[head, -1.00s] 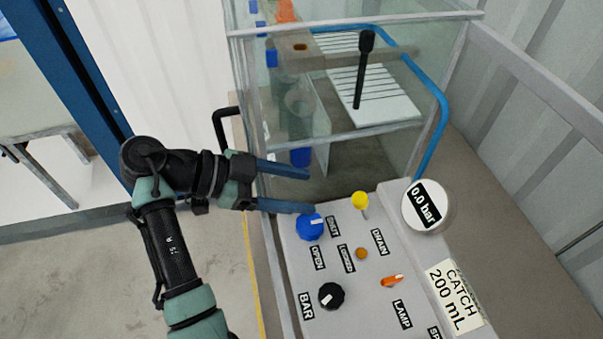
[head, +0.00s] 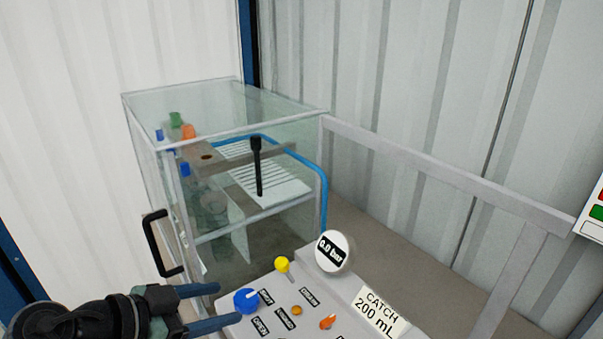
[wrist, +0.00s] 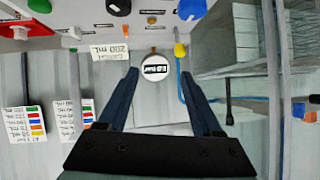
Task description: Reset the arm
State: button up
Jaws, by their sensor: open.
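My gripper (head: 212,307) is at the lower left in the head view, its two blue fingers apart and nothing between them. The fingers point right, close to the blue knob (head: 246,300) on the control panel (head: 277,322); I cannot tell whether they touch it. In the wrist view my gripper (wrist: 165,80) is also open and empty, with the round pressure gauge (wrist: 155,68) showing beyond the fingertips. The gauge (head: 334,252) reads 0.0 bar in the head view. My arm enters from the lower left corner.
A glass enclosure (head: 225,105) with a black handle (head: 160,245) stands behind the panel. Inside are a slotted white tray (head: 275,185) and a black upright lever (head: 257,165). A grey rail (head: 440,170) runs along the right. A yellow knob (head: 282,264) and an orange switch (head: 327,321) are on the panel.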

jog(key=w+d+r+n+t+y, duration=0.2)
jog(key=w+r+t+y, duration=0.1)
jog(key=w+r, duration=0.25)
jog(key=w+d+r+n+t+y, duration=0.1)
jog(key=d+r+n+t+y, duration=0.15)
jog(key=r, duration=0.55)
jog(key=d+r+n+t+y, duration=0.15)
jog(key=r+t, duration=0.25)
jog(key=r, duration=0.5)
jog(key=s+d+r+n+t, duration=0.2)
jog(key=s+d+r+t, duration=0.1)
jog(key=s+r, duration=0.5)
jog(key=s+d+r+n+t+y, duration=0.1)
jog(key=s+d+r+t, duration=0.3)
jog(key=r, duration=0.8)
jog(key=s+n+t, duration=0.1)
jog(key=s+t, duration=0.1)
jog(key=s, duration=0.2)
jog(key=shift+d+r+n, duration=0.25)
jog(key=shift+r+n, duration=0.05)
jog(key=shift+f+t, duration=0.15)
jog(key=shift+t, duration=0.1)
